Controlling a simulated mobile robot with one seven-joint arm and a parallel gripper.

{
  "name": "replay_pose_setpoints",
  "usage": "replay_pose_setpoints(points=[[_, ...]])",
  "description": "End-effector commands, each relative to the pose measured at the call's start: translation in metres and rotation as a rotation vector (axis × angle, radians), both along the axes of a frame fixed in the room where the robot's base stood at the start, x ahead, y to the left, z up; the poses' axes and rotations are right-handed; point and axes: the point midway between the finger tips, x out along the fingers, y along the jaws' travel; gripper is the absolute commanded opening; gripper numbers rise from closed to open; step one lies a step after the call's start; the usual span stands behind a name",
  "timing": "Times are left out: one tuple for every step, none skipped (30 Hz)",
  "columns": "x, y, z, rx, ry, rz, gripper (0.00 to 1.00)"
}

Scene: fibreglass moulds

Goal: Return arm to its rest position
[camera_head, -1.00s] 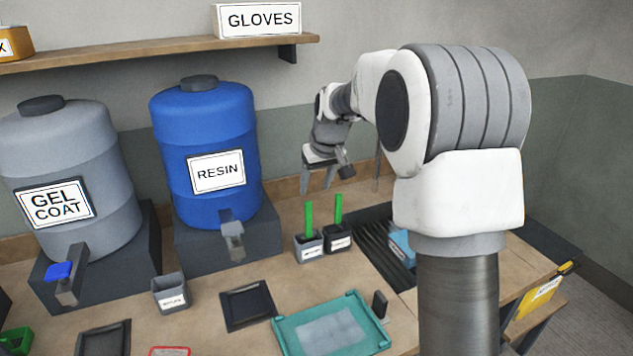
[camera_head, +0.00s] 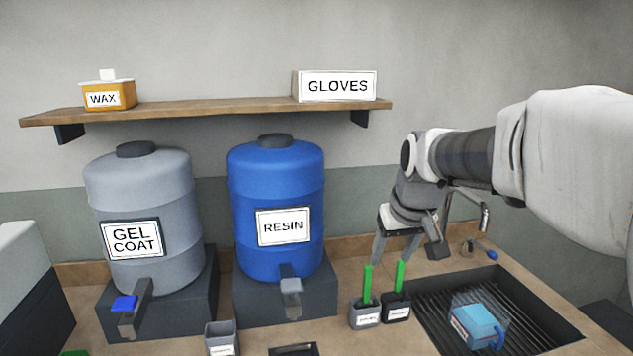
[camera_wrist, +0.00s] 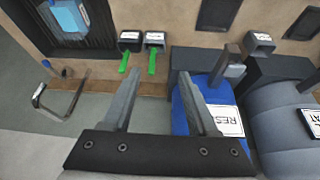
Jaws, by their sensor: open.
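My gripper (camera_head: 393,258) is open with nothing between its fingers. In the head view it hangs at the right of the blue resin drum, above two small cups with green-handled tools. The wrist view shows both of its fingers (camera_wrist: 160,80) spread apart, with the blue resin drum (camera_wrist: 193,108) beyond the right finger. My arm reaches in from the right edge, bent at the joints, its upper part cut off by the frame.
The grey gel coat drum (camera_head: 145,200) and blue resin drum (camera_head: 275,190) stand on dark blocks. A shelf (camera_head: 220,109) above holds wax (camera_head: 108,95) and gloves (camera_head: 337,86) boxes. A grated sink (camera_head: 430,300) with a blue container (camera_head: 476,322) lies at right.

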Motion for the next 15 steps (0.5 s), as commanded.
replay_pose_setpoints(points=[[-0.019,0.001,0.007,0.000,-0.009,-0.008,0.59],[-0.030,0.002,0.009,-0.001,-0.012,-0.013,0.59],[-0.043,0.002,0.011,-0.001,-0.016,-0.020,0.59],[-0.054,0.003,0.012,0.000,-0.018,-0.025,0.59],[-0.064,0.003,0.013,0.001,-0.020,-0.031,0.59],[-0.078,0.003,0.014,0.001,-0.022,-0.038,0.59],[-0.088,0.003,0.014,0.001,-0.025,-0.043,0.59],[-0.098,0.003,0.014,0.001,-0.028,-0.050,0.59],[-0.111,0.003,0.013,0.003,-0.031,-0.057,0.59],[-0.121,0.003,0.013,0.003,-0.034,-0.062,0.59],[-0.131,0.003,0.011,0.004,-0.037,-0.068,0.59],[-0.144,0.003,0.009,0.006,-0.041,-0.076,0.59],[-0.153,0.003,0.007,0.008,-0.044,-0.081,0.59],[-0.163,0.003,0.005,0.009,-0.046,-0.086,0.59],[-0.174,0.003,0.001,0.012,-0.049,-0.093,0.59]])
